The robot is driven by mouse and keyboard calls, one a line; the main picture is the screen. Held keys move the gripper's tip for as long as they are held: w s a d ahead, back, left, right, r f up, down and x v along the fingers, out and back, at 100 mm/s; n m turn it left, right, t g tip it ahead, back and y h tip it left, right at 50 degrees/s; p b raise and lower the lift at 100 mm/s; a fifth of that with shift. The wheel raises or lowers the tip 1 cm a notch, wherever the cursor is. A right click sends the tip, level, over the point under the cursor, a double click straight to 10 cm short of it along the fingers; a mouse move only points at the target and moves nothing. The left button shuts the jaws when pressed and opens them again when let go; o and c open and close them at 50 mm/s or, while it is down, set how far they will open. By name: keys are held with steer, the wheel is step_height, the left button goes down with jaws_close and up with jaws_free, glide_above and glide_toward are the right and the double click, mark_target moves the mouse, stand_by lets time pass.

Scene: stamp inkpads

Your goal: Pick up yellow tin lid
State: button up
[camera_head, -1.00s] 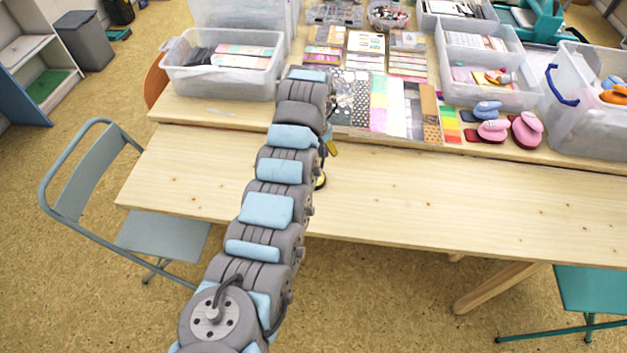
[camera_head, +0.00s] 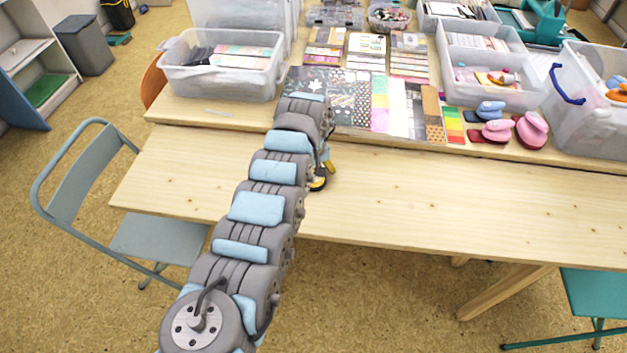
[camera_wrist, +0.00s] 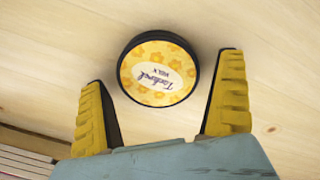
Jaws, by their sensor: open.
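A round tin lid with a yellow patterned label and a black rim (camera_wrist: 158,69) lies on the bare wooden table in the wrist view. In the head view only a small part of it (camera_head: 318,184) shows beside my arm. My gripper (camera_wrist: 165,80) is open, with its two yellow-padded fingers apart. The lid sits ahead of and between the fingertip line, and I see no finger closed on it. In the head view my arm hides most of the gripper.
The wooden table (camera_head: 440,190) is clear to the right. Paper sheets (camera_head: 380,105), stamp pads and pink stampers (camera_head: 531,128) line its back edge. Clear plastic bins (camera_head: 222,68) stand behind. A folding chair (camera_head: 95,185) is at the left.

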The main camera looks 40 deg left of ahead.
steer(key=c, duration=0.9)
steer(key=shift+r, duration=0.15)
